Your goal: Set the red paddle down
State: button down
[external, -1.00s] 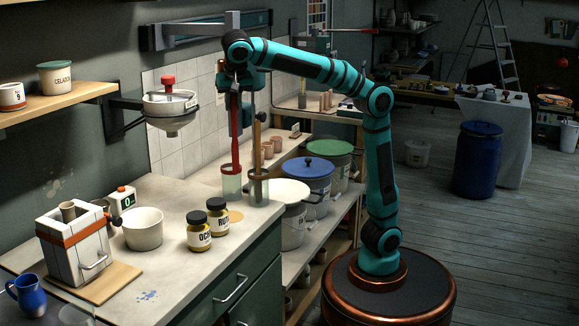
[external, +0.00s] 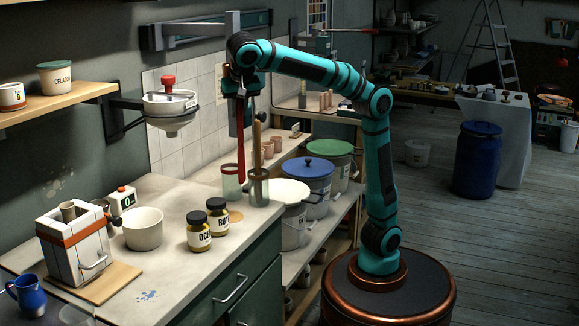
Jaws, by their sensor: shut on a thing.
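The red paddle (external: 241,140) hangs upright, its long narrow body pointing down from my gripper (external: 242,91). My gripper is shut on its top end, high above the counter. The paddle's lower end is by the right side of a pale green glass jar (external: 229,182) near the counter's back corner. I cannot tell whether that end is inside the jar, in front of it or behind it, or whether it touches anything.
A second glass jar (external: 258,190) with a wooden-handled tool (external: 257,148) stands close on the right. Two dark-lidded jars (external: 199,232) and a white bowl (external: 143,228) stand nearer on the counter (external: 180,196). A wall-mounted funnel (external: 171,107) is left of the paddle.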

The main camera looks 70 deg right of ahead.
jog(key=w+d, duration=1)
jog(key=d, duration=0.2)
notch_tip(320, 180, down, 9)
jog(key=a, duration=0.1)
dwell(0.9)
jog(key=shift+s, duration=0.1)
notch_tip(320, 180, up, 8)
jog(key=shift+w+d, duration=0.35)
jog(key=shift+d, duration=0.1)
dwell(0.9)
jog(key=shift+f, duration=0.15)
